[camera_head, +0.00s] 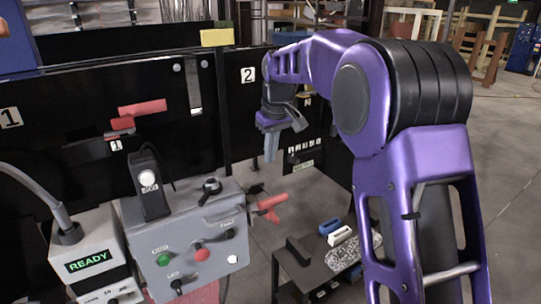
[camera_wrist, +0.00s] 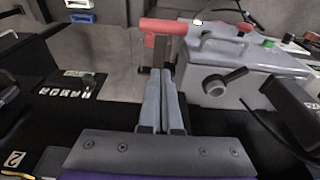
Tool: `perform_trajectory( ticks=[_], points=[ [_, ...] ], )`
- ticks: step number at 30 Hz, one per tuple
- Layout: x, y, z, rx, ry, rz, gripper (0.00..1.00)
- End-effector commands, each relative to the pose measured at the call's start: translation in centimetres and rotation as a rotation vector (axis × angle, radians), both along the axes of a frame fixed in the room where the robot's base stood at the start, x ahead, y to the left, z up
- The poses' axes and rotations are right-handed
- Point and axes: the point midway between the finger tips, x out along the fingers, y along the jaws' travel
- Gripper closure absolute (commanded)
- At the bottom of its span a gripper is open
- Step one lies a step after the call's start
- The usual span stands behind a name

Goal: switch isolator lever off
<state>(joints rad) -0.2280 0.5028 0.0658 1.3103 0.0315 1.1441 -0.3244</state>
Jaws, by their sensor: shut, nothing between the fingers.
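The isolator lever (camera_head: 268,204) has a red handle and sticks out from the right side of the grey control box (camera_head: 150,243). In the wrist view the red handle (camera_wrist: 163,26) lies just beyond my fingertips, with the grey box (camera_wrist: 265,66) to its right. My gripper (camera_head: 270,158) points down above and behind the lever in the head view, apart from it. My fingers (camera_wrist: 160,75) are shut together with nothing between them. In the wrist view they overlap the lower part of the lever's stem.
Another red handle (camera_head: 142,108) is on the black panel at left. A black rotary knob (camera_head: 210,186) stands on top of the grey box. A unit showing READY (camera_head: 88,260) stands left of it. A low dark table (camera_head: 318,262) holds blue and white items at right.

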Motion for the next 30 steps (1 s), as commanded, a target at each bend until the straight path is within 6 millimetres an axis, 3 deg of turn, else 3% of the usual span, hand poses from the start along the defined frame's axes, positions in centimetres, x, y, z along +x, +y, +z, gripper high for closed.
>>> perform_trajectory(
  ticks=[6, 12, 19, 30],
  points=[
    [0.7, 0.6, -5.0, -0.001, 0.003, -0.001, 1.0],
    [0.4, 0.2, -8.2, 0.0, 0.001, -0.004, 1.0],
    [-0.6, -0.4, -9.8, 0.0, -0.001, -0.003, 1.0],
    [-0.7, -0.5, -10.0, 0.0, -0.002, -0.003, 1.0]
  ],
)
